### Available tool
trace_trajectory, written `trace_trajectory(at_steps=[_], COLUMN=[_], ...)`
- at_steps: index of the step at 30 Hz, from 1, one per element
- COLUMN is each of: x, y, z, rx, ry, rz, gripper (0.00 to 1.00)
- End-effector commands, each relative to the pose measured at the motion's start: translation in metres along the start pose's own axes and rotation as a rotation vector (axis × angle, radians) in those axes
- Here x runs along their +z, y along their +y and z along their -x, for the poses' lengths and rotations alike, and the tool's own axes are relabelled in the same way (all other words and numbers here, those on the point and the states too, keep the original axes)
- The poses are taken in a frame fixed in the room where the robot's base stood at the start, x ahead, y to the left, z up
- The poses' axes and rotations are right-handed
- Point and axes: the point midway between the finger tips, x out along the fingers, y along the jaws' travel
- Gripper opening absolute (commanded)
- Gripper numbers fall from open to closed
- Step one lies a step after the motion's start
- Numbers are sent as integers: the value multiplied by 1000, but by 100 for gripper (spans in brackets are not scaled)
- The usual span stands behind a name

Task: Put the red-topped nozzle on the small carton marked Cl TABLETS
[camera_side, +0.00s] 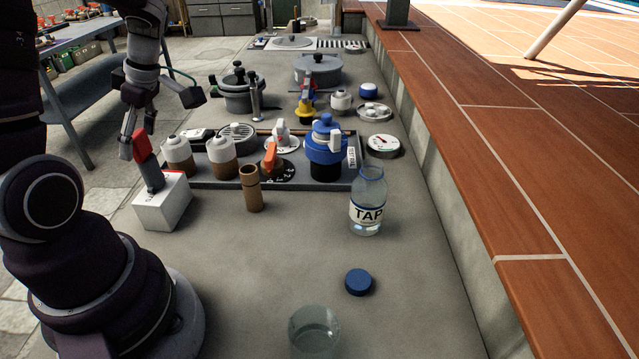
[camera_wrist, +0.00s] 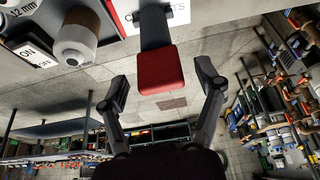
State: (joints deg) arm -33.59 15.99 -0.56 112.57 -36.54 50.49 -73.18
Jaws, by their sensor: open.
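The red-topped nozzle (camera_side: 142,146) stands on top of the small white carton (camera_side: 160,212) at the left in the side view, its dark grey body leaning slightly left. In the wrist view its red top (camera_wrist: 158,72) and grey shaft show at upper middle. Part of the carton (camera_wrist: 184,14) shows behind it, its lettering partly hidden by the nozzle. My gripper (camera_side: 160,123) is open near the red top. In the wrist view, the two fingers of my gripper (camera_wrist: 163,87) are spread to either side of the red top, with a gap on each side.
White-and-brown bottles (camera_side: 178,155) stand just right of the carton on a dark tray. A brown cylinder (camera_side: 251,188), a TAP bottle (camera_side: 368,212), a blue cap (camera_side: 359,282) and a clear glass (camera_side: 313,335) stand on the concrete. Bare concrete lies in front.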

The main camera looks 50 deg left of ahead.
Motion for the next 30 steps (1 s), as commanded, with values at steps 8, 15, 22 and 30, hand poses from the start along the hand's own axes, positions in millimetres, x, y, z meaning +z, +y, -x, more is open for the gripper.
trace_trajectory(at_steps=[8,15,22,30], x=[0,-1,7,89], y=[1,1,-3,-59], z=[29,69,88,124], rx=[8,2,86,688], ry=[-2,4,-31,-35], rz=[-1,-1,-247,-1589], gripper=[69,69,69,69])
